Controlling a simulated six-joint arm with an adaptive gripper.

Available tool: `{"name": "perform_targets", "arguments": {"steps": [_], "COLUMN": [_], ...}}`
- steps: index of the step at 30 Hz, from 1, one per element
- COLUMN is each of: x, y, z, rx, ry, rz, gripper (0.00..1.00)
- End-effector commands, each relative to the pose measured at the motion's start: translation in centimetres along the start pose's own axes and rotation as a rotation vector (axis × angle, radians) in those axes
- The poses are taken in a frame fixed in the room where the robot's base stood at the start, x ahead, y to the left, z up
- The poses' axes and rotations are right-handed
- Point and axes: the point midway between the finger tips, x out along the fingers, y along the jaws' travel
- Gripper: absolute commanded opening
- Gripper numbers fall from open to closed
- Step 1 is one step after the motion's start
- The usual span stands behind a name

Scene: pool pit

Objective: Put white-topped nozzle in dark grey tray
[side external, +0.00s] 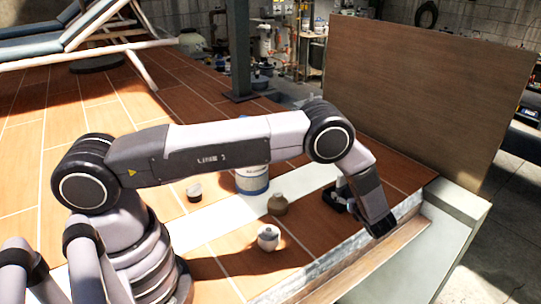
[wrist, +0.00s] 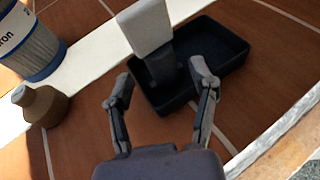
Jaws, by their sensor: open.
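The white-topped nozzle (wrist: 152,32) has a pale block-like top and a dark lower part. In the wrist view it appears to stand inside the dark grey tray (wrist: 235,52), near the tray's left side. My gripper (wrist: 161,76) is open, its two fingers apart on either side of the nozzle's lower end with visible gaps. I cannot tell exactly how the nozzle's base meets the tray floor.
A brown bottle (wrist: 42,104) and a white-and-blue filter cartridge (wrist: 28,45) stand left of the tray. A round white item (side external: 268,238) and a small dark-and-pale item (side external: 194,191) stand on the tiles. A stone ledge (wrist: 285,130) runs along the right. A wooden panel (side external: 430,85) stands behind.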

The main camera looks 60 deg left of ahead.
Motion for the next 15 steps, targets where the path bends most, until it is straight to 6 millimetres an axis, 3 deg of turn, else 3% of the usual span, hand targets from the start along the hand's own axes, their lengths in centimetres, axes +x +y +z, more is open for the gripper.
{"name": "perform_targets", "arguments": {"steps": [6, 13, 15], "x": [-5.0, -7.7, -8.0], "y": [-0.1, 0.0, 0.1], "z": [0.0, 0.1, 1.0], "rx": [0.001, -0.004, -0.025], "ry": [-0.001, 0.000, 0.010], "rz": [-0.003, 0.001, 0.011], "gripper": [0.58, 0.58, 0.58]}}
